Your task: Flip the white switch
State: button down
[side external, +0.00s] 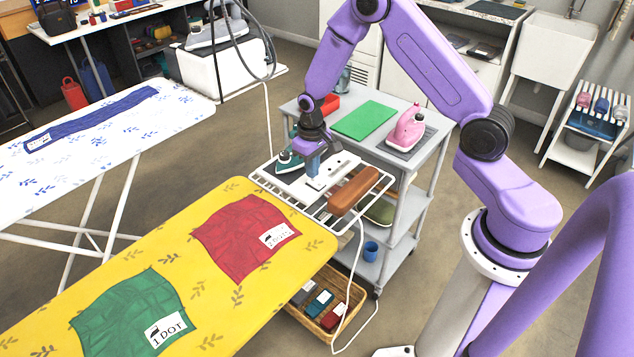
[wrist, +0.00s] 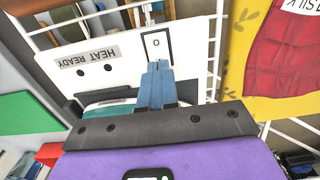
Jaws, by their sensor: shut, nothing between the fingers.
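The white switch (wrist: 156,44) has a dark outline and an "O" mark, and sits on a white panel (wrist: 110,38) at the rack end of the yellow board. My gripper (wrist: 157,66) is shut and empty, its blue-grey fingers together. In the wrist view the fingertips overlap the lower edge of the switch; I cannot tell whether they touch it. In the side view my gripper (side external: 314,174) points down over the white panel, and the switch itself is hard to make out there.
A "HEAT READY" label (wrist: 86,56) is beside the switch. A green iron (side external: 288,160) stands close to my gripper, and a brown wooden block (side external: 354,190) lies on the wire rack (side external: 262,178). Yellow board (side external: 185,235) carries red and green cloths. A grey cart (side external: 432,150) holds a pink iron (side external: 407,129).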

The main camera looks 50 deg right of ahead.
jog(key=shift+f, duration=0.8)
dwell(0.5)
jog(key=shift+r, duration=3.5)
jog(key=shift+a+r, duration=0.1)
jog(key=s+a+r+n, duration=0.6)
jog(key=s+a+r, duration=0.4)
jog(key=s, duration=0.3)
jog(key=s+r+n, duration=0.2)
jog(key=s+n, duration=0.1)
jog(key=s, duration=0.6)
jog(key=s+d+r+n, duration=0.1)
jog(key=s+r+n, duration=0.2)
jog(key=s, duration=0.6)
jog(key=shift+s+d+r+n, duration=0.2)
jog(key=shift+s+n, duration=0.1)
jog(key=shift+s, duration=0.05)
